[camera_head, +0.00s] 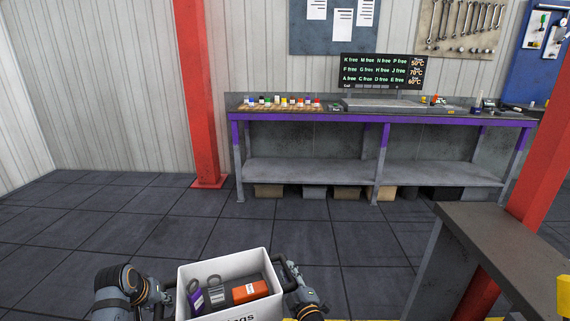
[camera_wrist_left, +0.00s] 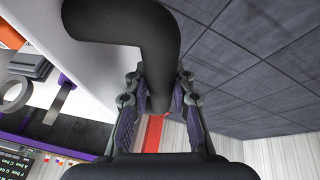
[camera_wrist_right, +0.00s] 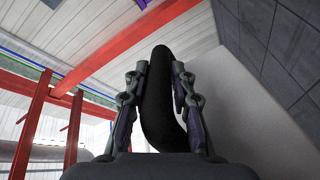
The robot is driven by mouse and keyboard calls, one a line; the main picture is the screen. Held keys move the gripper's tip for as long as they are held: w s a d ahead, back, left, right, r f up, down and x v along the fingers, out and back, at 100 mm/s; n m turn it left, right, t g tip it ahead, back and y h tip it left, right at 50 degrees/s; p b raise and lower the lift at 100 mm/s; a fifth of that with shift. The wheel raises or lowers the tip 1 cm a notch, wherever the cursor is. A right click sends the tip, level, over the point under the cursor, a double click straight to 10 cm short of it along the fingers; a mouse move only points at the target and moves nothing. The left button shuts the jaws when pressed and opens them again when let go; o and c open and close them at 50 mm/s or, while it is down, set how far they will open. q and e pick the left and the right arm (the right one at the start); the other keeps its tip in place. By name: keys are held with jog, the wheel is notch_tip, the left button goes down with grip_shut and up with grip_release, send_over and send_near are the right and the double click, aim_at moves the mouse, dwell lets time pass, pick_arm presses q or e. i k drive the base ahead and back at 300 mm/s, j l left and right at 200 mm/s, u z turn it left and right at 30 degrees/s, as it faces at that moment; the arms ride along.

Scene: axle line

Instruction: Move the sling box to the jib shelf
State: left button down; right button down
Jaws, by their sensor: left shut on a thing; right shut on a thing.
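The sling box (camera_head: 264,287) is a white open-topped box low in the head view, held in front of me. Its printed front label is partly cut off, and only "ngs" is readable. Inside lie a purple-tagged item (camera_head: 195,297), a grey one (camera_head: 216,292) and an orange one (camera_head: 250,291). My left gripper (camera_wrist_left: 160,88) is shut on the box's dark left handle (camera_wrist_left: 140,25). My right gripper (camera_wrist_right: 159,80) is shut on the dark right handle (camera_wrist_right: 157,105). The white box wall also shows in the right wrist view (camera_wrist_right: 240,120). I cannot tell which shelf is the jib shelf.
A purple-edged workbench (camera_head: 340,118) with a lower shelf (camera_head: 310,171) stands across the room, with boxes beneath it. A dark table (camera_head: 500,240) is close on the right, beside a red post (camera_head: 545,165). Another red post (camera_head: 199,90) stands left. Open tiled floor lies between.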

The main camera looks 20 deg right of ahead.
aim_at(494, 228)
jog(key=i+z, duration=0.2)
jog(key=i, duration=1.15)
jog(key=i+u, duration=0.1)
jog(key=i, duration=0.65)
jog(key=z, duration=2.15)
